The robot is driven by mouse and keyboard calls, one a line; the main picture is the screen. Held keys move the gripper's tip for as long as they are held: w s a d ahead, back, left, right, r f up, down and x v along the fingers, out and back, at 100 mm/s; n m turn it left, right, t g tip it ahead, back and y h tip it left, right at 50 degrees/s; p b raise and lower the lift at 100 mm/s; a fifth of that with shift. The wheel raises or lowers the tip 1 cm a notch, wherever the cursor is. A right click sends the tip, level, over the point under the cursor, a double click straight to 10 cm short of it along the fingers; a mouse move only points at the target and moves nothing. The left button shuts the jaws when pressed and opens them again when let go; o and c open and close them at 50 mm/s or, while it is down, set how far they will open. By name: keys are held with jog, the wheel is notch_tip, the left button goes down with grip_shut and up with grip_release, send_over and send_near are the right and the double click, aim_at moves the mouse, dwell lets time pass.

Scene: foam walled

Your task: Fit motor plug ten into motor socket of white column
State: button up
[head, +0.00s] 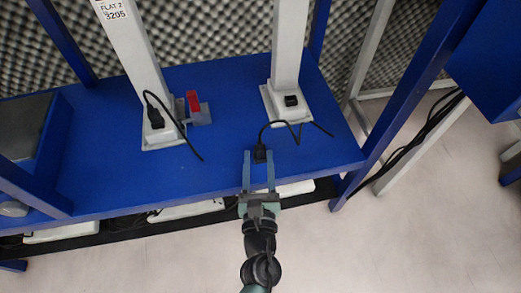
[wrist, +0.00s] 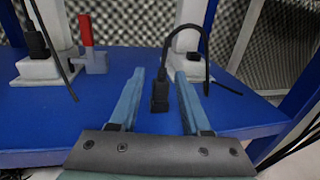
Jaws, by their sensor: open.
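The black motor plug (head: 260,154) lies on the blue shelf near its front edge, with its black cable bent up and off to the right. My gripper (head: 259,160) is open, with one finger on each side of the plug and no clear contact. In the wrist view the plug (wrist: 160,94) sits between the two blue fingers (wrist: 157,98). The white column (head: 290,45) on the right stands behind the plug, with a dark socket (head: 291,101) on its white base. In the wrist view that column's base (wrist: 184,62) is partly hidden by the cable and right finger.
A second white column (head: 135,50) stands to the left, with a black plug (head: 156,118) in its base. A red-handled clamp (head: 193,103) is beside it. A blue frame post (head: 400,95) bounds the right side.

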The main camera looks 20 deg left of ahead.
aim_at(260, 143)
jog(key=shift+b+x, duration=0.35)
jog(key=shift+x, duration=2.55)
jog(key=shift+w+d, duration=0.1)
jog(key=shift+d, duration=0.1)
grip_shut()
